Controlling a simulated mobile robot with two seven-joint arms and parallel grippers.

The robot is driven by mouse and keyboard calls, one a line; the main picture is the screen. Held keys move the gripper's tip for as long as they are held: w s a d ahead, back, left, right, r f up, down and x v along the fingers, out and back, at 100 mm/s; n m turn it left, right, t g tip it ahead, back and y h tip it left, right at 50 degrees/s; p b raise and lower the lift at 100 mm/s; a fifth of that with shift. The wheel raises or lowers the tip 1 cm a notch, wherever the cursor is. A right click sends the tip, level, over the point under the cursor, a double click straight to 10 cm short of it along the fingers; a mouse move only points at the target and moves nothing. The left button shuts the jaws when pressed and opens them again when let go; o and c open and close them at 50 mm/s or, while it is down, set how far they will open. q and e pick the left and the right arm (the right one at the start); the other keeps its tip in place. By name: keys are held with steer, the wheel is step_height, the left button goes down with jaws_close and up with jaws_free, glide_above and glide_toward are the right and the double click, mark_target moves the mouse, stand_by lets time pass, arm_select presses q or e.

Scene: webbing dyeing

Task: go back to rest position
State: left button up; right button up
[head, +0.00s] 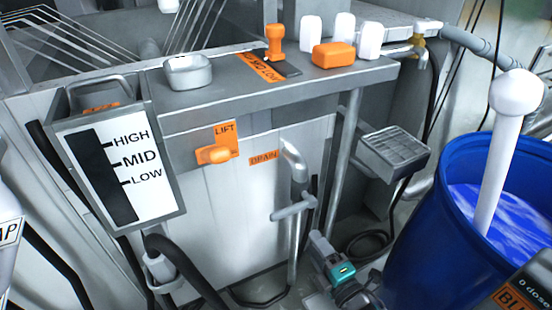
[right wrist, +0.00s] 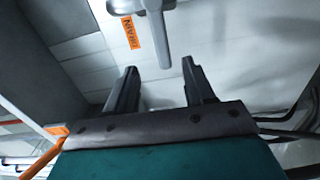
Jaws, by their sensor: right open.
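My right gripper (head: 322,246) is low in the head view, with a teal body, just below and right of the grey drain handle (head: 293,209). In the right wrist view its two dark fingers (right wrist: 160,82) are spread apart with nothing between them. The drain handle (right wrist: 158,28) shows beyond the fingertips in that view, apart from them. An orange DRAIN label (head: 264,158) is on the machine's white front panel. My left gripper is not in view.
A blue barrel (head: 437,215) of blue liquid with a white paddle (head: 497,165) stands at right. A grey tray (head: 395,148) juts from the machine. The HIGH/MID/LOW gauge (head: 163,203) is at left. White and orange pieces (head: 334,54) stand on the top ledge.

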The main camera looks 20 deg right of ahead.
arm_select(q)
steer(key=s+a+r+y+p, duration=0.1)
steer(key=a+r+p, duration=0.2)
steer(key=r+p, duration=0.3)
steer(key=p, duration=0.4)
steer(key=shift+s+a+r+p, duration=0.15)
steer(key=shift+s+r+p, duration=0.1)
steer(key=shift+p, duration=0.1)
arm_select(e)
steer(key=s+a+r+m+g, duration=0.7)
steer(key=s+r+m, duration=0.1)
steer(key=m, duration=0.8)
steer(key=shift+s+a+r+y, duration=0.2)
steer(key=shift+s+r+y, duration=0.15)
steer(key=shift+r, duration=0.45)
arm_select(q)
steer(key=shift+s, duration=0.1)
